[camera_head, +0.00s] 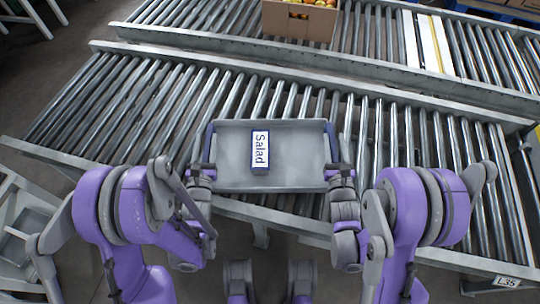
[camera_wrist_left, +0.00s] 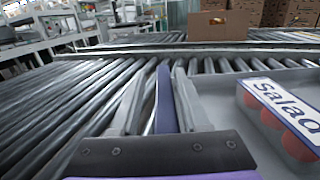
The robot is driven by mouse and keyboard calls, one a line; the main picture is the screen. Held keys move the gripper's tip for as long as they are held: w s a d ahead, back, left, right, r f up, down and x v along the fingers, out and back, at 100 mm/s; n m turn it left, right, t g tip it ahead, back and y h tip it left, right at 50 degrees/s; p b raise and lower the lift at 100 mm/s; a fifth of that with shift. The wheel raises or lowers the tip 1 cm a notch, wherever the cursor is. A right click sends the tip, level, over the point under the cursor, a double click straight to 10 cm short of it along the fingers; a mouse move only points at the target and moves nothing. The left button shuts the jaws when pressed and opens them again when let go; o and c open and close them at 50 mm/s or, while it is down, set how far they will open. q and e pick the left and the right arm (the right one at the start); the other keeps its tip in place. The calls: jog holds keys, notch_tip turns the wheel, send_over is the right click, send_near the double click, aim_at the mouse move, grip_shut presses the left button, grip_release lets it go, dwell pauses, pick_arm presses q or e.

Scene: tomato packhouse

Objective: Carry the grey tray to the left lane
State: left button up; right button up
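The grey tray (camera_head: 225,178) has raised blue ends and lies level over the near conveyor's rollers, close to its front rail. I cannot tell if its base touches them. Inside is a pack labelled "Salad" (camera_head: 260,150), with red round produce showing in the left wrist view (camera_wrist_left: 290,140). My left gripper (camera_head: 204,168) is at the tray's left end. In the left wrist view its fingers (camera_wrist_left: 165,78) straddle the blue end wall, with a narrow gap visible beside it; it looks open. My right gripper (camera_head: 338,168) is at the right end; its fingers are too small to read.
The near roller conveyor (camera_head: 110,110) has bare rollers left and right of the tray. Behind a metal rail (camera_head: 300,64) runs a second roller lane, with a cardboard box (camera_head: 300,22) of produce on it. A sign "L35" (camera_head: 507,282) is on the front rail.

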pick_arm(q)
jog(key=shift+o, duration=0.4)
jog(key=shift+d, duration=0.1)
pick_arm(e)
jog(key=shift+o, duration=0.4)
jog(key=shift+a, duration=0.1)
pick_arm(q)
jog(key=shift+r, duration=0.1)
notch_tip(320, 180, up, 10)
pick_arm(e)
notch_tip(320, 180, up, 10)
dwell(0.6)
dwell(0.5)
